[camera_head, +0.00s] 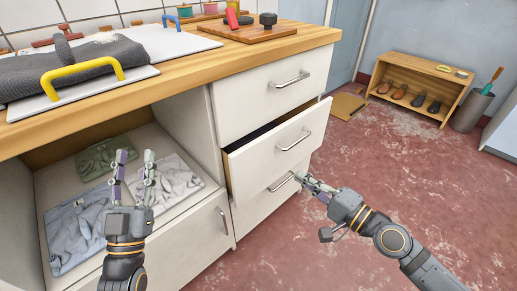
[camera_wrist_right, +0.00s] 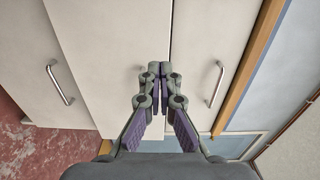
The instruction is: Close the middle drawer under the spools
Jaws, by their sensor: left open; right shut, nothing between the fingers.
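The middle drawer (camera_head: 270,150) is white with a metal handle and stands partly open in the head view, its dark inside showing along the top. In the right wrist view, its front (camera_wrist_right: 115,50) lies beyond my fingers, which hide its handle. My right gripper (camera_head: 299,177) is shut and empty, close to the drawer stack; contact cannot be told. It also shows in the wrist view (camera_wrist_right: 158,68). My left gripper (camera_head: 136,160) is open and empty in front of the open shelf. Small spools (camera_head: 185,11) stand at the back of the worktop.
The top drawer (camera_head: 262,100) and bottom drawer (camera_head: 265,200) look shut. The wooden worktop (camera_head: 175,82) holds a grey cloth, a yellow handle and a board. Folded clothes (camera_head: 80,230) lie on the shelf. A shoe rack (camera_head: 420,85) stands far right; the red floor between is clear.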

